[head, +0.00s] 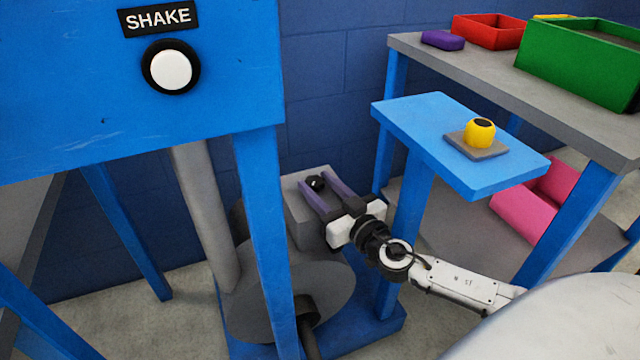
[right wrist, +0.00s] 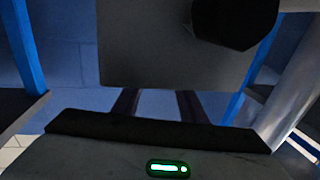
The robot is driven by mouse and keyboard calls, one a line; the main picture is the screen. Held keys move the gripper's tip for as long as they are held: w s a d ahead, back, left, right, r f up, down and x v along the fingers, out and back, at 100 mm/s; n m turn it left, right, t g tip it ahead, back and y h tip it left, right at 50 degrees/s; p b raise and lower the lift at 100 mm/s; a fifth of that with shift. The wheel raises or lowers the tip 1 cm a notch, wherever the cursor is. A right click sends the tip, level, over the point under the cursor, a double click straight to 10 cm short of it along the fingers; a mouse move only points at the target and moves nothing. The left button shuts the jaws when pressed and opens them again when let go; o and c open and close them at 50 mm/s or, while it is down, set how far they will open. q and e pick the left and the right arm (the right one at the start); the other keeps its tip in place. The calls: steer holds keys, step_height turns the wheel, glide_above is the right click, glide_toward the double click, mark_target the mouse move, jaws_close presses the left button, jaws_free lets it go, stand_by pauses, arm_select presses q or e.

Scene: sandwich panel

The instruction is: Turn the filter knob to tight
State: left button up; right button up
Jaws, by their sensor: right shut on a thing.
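A small black knob (head: 315,183), taken to be the filter knob, sits on a grey box (head: 301,212) behind the blue post. My right gripper (head: 317,181) reaches in from the right in the head view. Its two purple-grey fingers are shut on the knob, one on each side. In the right wrist view the two fingers (right wrist: 157,103) run up to a grey face (right wrist: 150,55), which hides their tips; the knob's grip there cannot be made out. No mark for tight can be read. My left gripper is not in view.
A blue panel with a SHAKE button (head: 170,68) stands at left; its blue post (head: 264,230) is close to the box. A blue stand (head: 425,120) bears a yellow button (head: 480,131) at right. A grey table (head: 480,75) with bins is behind.

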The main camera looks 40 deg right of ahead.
steer(key=shift+a+m+h, duration=0.2)
steer(key=shift+m+h, duration=0.6)
steer(key=shift+h, duration=0.3)
steer(key=shift+a+f+m+g+h+b, duration=0.1)
steer(key=shift+m+g+h+b, duration=0.4)
steer(key=shift+h, duration=0.6)
steer(key=shift+a+m+g+h+b, duration=0.1)
steer(key=shift+m+g+h+b, duration=0.2)
steer(key=shift+m+h+b, duration=0.65)
steer(key=shift+w+m+g+h+b, duration=0.1)
steer(key=shift+m+g+h+b, duration=0.3)
steer(key=shift+h, duration=0.55)
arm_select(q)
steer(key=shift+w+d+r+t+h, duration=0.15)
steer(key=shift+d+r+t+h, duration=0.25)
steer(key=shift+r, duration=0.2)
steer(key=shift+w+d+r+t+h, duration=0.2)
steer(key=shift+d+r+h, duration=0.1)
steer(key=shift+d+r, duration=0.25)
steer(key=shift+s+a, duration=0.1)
arm_select(e)
steer(key=o, duration=1)
steer(key=shift+r, duration=0.2)
